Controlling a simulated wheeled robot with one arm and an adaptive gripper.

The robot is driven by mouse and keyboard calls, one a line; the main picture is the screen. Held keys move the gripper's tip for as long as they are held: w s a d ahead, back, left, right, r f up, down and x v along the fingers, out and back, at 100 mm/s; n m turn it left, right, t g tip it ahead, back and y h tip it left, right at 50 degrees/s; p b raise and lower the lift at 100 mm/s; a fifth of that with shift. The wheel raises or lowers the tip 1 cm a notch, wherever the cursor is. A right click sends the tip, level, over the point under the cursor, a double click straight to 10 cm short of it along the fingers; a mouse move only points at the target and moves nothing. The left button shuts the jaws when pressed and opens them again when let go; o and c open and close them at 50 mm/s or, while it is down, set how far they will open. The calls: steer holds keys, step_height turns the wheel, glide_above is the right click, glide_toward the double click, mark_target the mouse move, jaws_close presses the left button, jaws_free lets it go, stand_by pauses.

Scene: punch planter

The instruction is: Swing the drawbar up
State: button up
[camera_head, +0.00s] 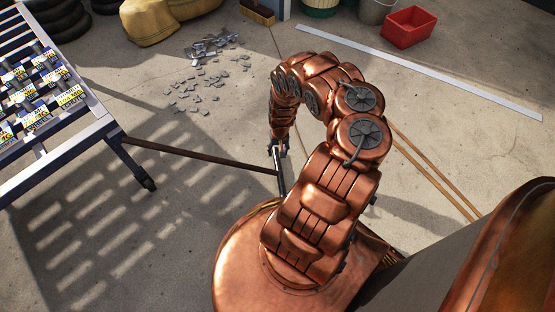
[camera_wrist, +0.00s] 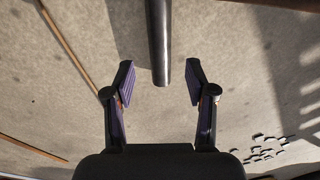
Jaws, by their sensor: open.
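The drawbar (camera_head: 200,158) is a thin brown bar. It runs from the low front of the cart on the left towards my arm, close above the floor. A dark crosspiece (camera_head: 280,177) stands at its near end. My gripper (camera_head: 279,152) points down over that end. In the wrist view, a dark round bar (camera_wrist: 159,45), which looks like this crosspiece, comes in from the top edge. Its end lies between the two fingers of my open gripper (camera_wrist: 160,82), with a gap on both sides. The fingers do not appear to touch it.
The cart (camera_head: 98,128) carries several labelled items on its slatted top. Metal scraps (camera_head: 205,75) lie on the floor behind. A red bin (camera_head: 408,27) and a white floor strip (camera_head: 425,75) are at the back right. Thin brown rods (camera_head: 430,170) lie right of my arm.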

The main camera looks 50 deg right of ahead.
mark_target(277, 158)
steer(key=shift+w+a+f+b, duration=0.1)
steer(key=shift+f+b, duration=0.85)
steer(key=shift+f, duration=0.55)
steer(key=shift+a+f+b, duration=0.1)
steer(key=shift+f+b, duration=0.8)
steer(key=shift+f, duration=0.55)
steer(key=shift+c, duration=0.2)
jaws_close()
